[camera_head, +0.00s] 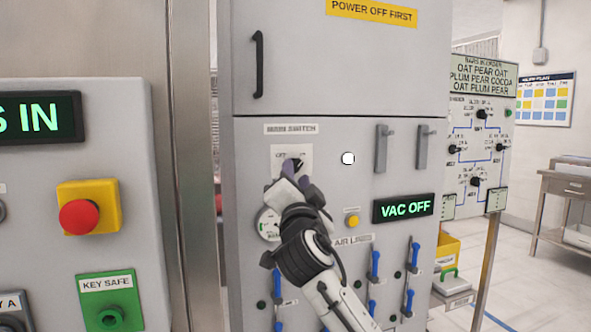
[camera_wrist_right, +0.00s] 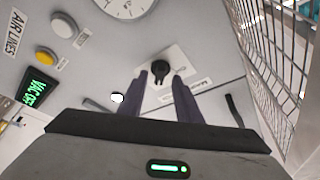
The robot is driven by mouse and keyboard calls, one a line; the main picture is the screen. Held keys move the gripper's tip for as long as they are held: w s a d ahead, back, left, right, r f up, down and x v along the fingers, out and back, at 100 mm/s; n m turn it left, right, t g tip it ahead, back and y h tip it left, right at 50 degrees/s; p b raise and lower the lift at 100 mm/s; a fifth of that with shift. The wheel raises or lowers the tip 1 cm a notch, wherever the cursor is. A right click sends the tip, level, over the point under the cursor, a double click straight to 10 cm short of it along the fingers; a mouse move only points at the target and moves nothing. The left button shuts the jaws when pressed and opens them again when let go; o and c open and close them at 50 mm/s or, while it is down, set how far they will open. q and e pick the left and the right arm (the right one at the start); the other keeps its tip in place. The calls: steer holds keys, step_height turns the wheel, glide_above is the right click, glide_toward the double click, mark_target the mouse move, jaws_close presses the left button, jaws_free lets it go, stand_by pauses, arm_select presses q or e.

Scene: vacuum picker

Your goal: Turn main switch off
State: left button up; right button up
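The main switch (camera_head: 297,164) is a black rotary knob on a pale plate, under a "MAIN SWITCH" label on the grey cabinet. In the right wrist view the black knob (camera_wrist_right: 160,72) shows between and just past my fingertips. My right gripper (camera_head: 291,178) is in front of the switch and hides much of its plate. Its two dark fingers (camera_wrist_right: 160,78) are apart, one on each side of the knob; I cannot tell whether they touch it. The knob's exact setting is unclear. My left gripper is not in view.
A white round lamp (camera_head: 348,158) and a "VAC OFF" display (camera_head: 403,208) are right of the switch. A gauge (camera_head: 268,223) and a yellow button (camera_head: 352,221) sit below. A red emergency button (camera_head: 79,217) is on the left panel. Wire mesh (camera_wrist_right: 262,60) stands close by.

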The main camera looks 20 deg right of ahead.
steer(key=shift+x, duration=1.05)
jaws_close()
steer(key=shift+f, duration=0.1)
